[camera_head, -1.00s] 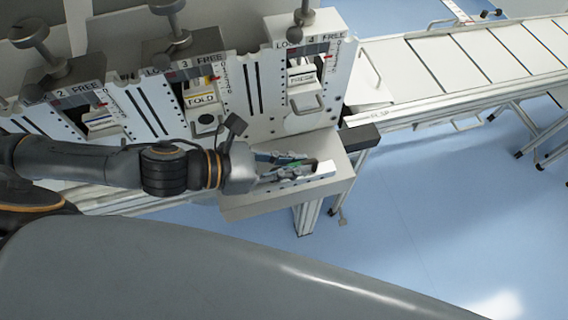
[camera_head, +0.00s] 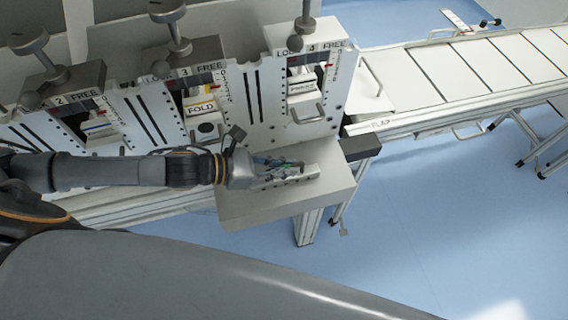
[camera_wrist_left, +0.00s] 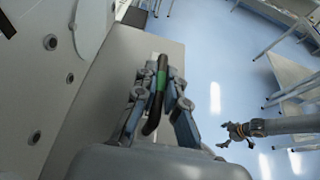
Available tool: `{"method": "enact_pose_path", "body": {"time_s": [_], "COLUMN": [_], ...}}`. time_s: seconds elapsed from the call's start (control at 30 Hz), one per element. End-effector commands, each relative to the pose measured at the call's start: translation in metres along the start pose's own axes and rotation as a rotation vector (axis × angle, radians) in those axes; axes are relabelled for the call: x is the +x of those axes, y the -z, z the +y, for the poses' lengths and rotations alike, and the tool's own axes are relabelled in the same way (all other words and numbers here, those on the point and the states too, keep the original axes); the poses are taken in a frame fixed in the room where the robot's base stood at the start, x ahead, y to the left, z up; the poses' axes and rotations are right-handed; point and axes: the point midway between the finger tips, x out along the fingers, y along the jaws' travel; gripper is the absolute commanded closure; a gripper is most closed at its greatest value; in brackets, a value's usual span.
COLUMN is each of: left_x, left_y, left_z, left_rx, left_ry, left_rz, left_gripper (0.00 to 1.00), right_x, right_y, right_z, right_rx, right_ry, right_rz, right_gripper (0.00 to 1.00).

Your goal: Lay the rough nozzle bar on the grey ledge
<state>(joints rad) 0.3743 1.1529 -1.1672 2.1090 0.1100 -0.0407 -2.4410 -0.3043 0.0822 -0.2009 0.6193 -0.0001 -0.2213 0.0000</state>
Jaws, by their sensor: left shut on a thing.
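The nozzle bar (camera_head: 290,179) is a short pale bar with dark holes along its side. It is at the grey ledge (camera_head: 335,188), over its upper middle part; I cannot tell whether it touches the surface. My left gripper (camera_head: 284,163) is at the bar and shut on it. In the left wrist view, the left gripper's fingers (camera_wrist_left: 161,82) are on either side of a dark curved handle (camera_wrist_left: 152,122) with a green band; the pale bar is hard to make out there. My right gripper (camera_wrist_left: 229,133) hangs far off over the floor, fingers apart.
A white panel with several numbered stations (camera_head: 300,85) stands right behind the ledge, with knobs and a lever jutting out. A dark block (camera_head: 361,147) sits at the ledge's back right corner. A slatted conveyor (camera_head: 450,75) runs off to the right. Open blue floor lies in front.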

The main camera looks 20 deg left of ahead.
Motion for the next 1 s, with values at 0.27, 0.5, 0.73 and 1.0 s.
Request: {"method": "enact_pose_path", "body": {"time_s": [0.27, 0.5, 0.73, 1.0], "left_x": [0.001, 0.001, 0.001, -0.020], "left_y": [0.000, 0.003, 0.003, 0.004], "left_z": [0.000, 0.000, 0.000, 0.000], "left_rx": [0.002, 0.002, 0.002, 0.000], "left_ry": [0.001, 0.000, 0.000, -0.002], "left_rz": [-0.004, 0.000, 0.000, 0.003], "left_gripper": [1.00, 0.67, 0.67, 0.67], "right_x": [0.000, 0.002, 0.002, 0.003], "right_y": [0.003, 0.004, 0.004, 0.005], "right_z": [0.001, 0.001, 0.001, -0.002], "right_rx": [0.000, 0.001, 0.001, 0.003], "right_ry": [-0.001, -0.001, -0.001, 0.002], "right_rz": [0.004, 0.006, 0.007, 0.008], "right_gripper": [0.00, 0.00, 0.00, 0.00]}}
